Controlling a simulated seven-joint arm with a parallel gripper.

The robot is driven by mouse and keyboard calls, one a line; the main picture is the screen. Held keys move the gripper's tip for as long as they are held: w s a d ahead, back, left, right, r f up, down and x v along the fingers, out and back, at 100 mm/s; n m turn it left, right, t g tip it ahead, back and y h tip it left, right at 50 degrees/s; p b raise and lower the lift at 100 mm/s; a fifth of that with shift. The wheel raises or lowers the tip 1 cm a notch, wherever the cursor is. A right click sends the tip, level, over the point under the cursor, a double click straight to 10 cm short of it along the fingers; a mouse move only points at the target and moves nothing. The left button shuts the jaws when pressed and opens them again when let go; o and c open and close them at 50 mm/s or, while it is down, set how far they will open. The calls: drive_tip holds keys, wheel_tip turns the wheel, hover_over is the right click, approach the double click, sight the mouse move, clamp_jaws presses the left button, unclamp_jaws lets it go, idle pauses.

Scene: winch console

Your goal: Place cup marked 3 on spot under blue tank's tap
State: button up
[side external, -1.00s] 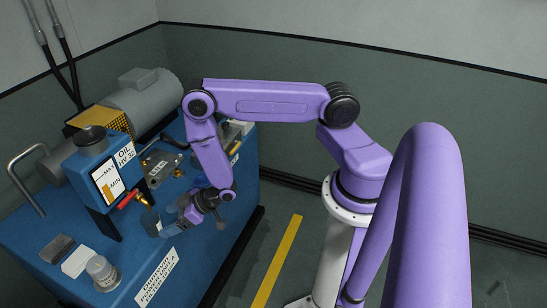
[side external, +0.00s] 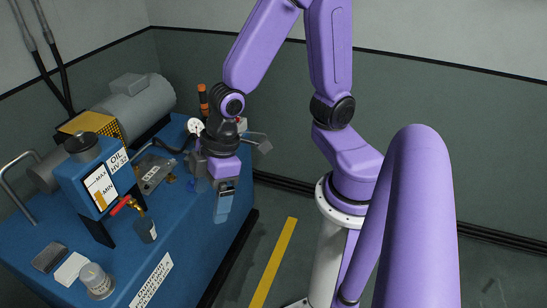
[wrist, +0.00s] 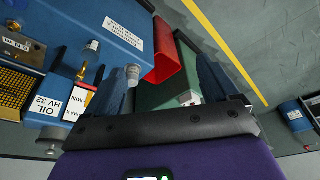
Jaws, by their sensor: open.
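The blue tank (side external: 88,175) stands on the console, with an oil label and level gauge. Its tap (side external: 126,204) has a red lever and a brass spout. A small dark grey cup (side external: 147,231) stands upright below the spout; any number on it is too small to read. I cannot tell whether it is exactly on the spot. My gripper (side external: 222,208) points down near the console's front edge, right of the cup and apart from it. In the wrist view, its blue fingers (wrist: 162,88) are spread with nothing held between them. The tap (wrist: 82,70) also shows there.
A gauge (side external: 195,126) and fittings stand behind my gripper. A red object (wrist: 168,52) shows beyond the fingers.

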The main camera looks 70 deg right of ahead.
drive_tip(key=s+d+r+n+g+h, duration=0.1)
drive_tip(key=s+d+r+n+h, duration=0.1)
drive_tip(key=s+d+r, duration=0.3)
drive_tip(key=s+d, duration=0.3)
drive_tip(key=s, duration=0.1)
drive_tip(key=shift+s+d+r+g, duration=0.15)
drive_tip(key=shift+s+d+g, duration=0.15)
drive_tip(key=shift+s+d, duration=0.1)
